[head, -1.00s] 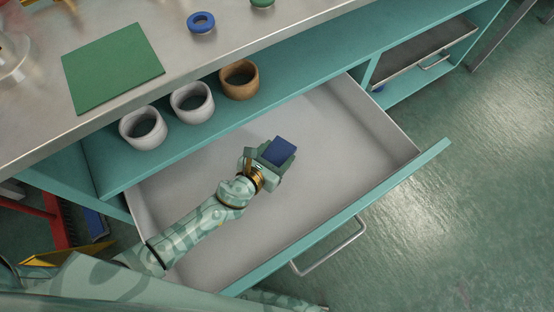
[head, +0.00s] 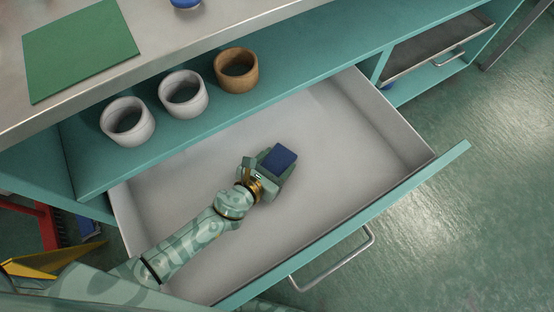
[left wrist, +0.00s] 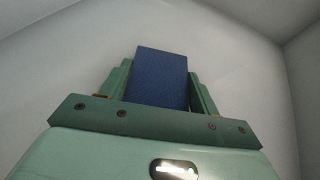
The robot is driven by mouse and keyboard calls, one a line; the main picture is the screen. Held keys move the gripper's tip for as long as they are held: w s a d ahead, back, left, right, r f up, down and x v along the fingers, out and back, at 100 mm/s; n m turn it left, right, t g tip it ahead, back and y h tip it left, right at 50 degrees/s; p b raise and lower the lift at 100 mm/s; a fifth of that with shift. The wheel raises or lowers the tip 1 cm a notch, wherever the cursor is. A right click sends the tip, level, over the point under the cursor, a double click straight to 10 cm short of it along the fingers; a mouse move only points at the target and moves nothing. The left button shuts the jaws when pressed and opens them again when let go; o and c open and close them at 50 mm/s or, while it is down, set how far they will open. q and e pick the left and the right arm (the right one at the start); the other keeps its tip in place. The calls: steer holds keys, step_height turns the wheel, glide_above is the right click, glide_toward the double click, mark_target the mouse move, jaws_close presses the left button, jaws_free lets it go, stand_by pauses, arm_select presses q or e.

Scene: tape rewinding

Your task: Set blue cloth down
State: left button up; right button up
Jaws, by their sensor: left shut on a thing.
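The blue cloth (head: 279,159) is a small, dark blue folded block between the fingers of my left gripper (head: 272,166). The gripper is shut on it inside the open drawer (head: 330,200), over the pale drawer floor. In the left wrist view the blue cloth (left wrist: 158,77) stands out between the two green fingers of the gripper (left wrist: 158,88), with the drawer's pale walls around. I cannot tell whether the cloth touches the drawer floor. My right gripper is not in view.
A green mat (head: 80,48) and a blue roll (head: 186,3) lie on the metal worktop. The drawer floor is otherwise bare. A grey tray (head: 440,48) is at upper right.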

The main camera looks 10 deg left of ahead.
arm_select(q)
steer(key=shift+f, duration=0.1)
steer(key=o, duration=1)
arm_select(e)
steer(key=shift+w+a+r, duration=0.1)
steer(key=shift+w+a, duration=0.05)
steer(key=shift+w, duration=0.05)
arm_select(q)
steer(key=shift+r, duration=0.25)
steer(key=p+v, duration=0.2)
steer(key=v, duration=0.9)
steer(key=shift+s+a+f, duration=0.1)
steer(key=shift+s, duration=0.05)
steer(key=shift+s+a, duration=0.1)
steer(key=shift+s, duration=0.2)
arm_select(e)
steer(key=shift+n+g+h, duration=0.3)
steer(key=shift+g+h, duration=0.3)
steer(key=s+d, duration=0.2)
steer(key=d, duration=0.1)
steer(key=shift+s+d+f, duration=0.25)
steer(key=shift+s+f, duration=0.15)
